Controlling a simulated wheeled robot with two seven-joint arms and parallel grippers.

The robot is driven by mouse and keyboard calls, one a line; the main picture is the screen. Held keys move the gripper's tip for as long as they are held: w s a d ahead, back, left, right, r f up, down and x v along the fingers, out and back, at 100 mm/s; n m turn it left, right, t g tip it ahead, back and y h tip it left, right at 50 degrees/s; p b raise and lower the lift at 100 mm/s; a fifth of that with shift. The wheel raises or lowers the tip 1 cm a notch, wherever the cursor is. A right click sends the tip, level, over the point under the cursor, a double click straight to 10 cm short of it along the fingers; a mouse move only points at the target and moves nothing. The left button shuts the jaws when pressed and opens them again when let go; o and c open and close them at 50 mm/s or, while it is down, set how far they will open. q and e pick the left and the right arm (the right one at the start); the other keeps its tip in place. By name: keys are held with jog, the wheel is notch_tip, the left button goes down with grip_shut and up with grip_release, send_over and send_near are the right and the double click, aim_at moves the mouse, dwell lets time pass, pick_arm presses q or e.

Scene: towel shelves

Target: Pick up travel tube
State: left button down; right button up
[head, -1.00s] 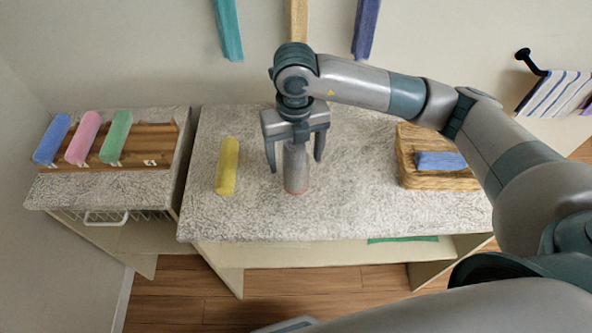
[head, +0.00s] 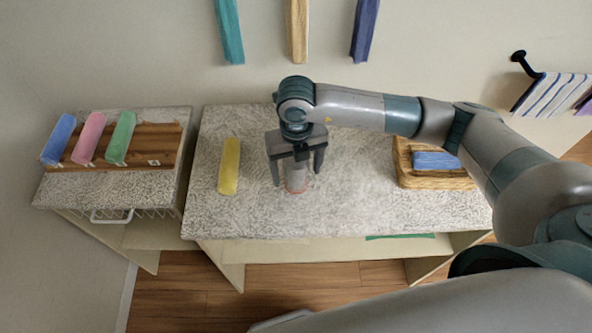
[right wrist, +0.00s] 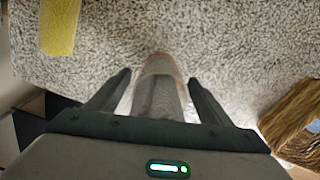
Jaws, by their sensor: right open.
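The travel tube (head: 297,177) is a grey, roughly cylindrical thing with a reddish rim at its base, upright on the speckled counter. It also shows in the right wrist view (right wrist: 159,90). My right gripper (head: 297,180) points down over it, open, with one finger on each side of the tube. In the right wrist view the gripper (right wrist: 158,88) shows a gap between each finger and the tube. The tube's upper end is partly hidden by the gripper in the head view. My left gripper is not in view.
A yellow rolled towel (head: 229,166) lies left of the tube. A wicker basket (head: 432,181) with a blue folded towel (head: 436,161) stands right. The left cabinet holds a wooden board (head: 152,157) with blue, pink and green rolls. The counter (head: 340,215) in front is clear.

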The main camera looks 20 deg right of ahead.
jog(key=shift+c, duration=0.7)
jog(key=c, duration=1)
jog(key=shift+r, duration=0.15)
jog(key=shift+r+b, duration=0.7)
jog(key=shift+r, duration=0.2)
jog(key=shift+s+d+r+b, duration=0.85)
jog(key=shift+d+r, duration=0.65)
jog(key=shift+d, duration=0.3)
jog(key=shift+s+d+r+b, duration=0.6)
jog(key=shift+d+r+b, duration=0.4)
jog(key=shift+d+r, duration=0.65)
jog(key=shift+s+d+r+b, duration=0.85)
jog(key=shift+d+r, duration=0.5)
jog(key=shift+d, duration=0.6)
jog(key=shift+w, duration=0.1)
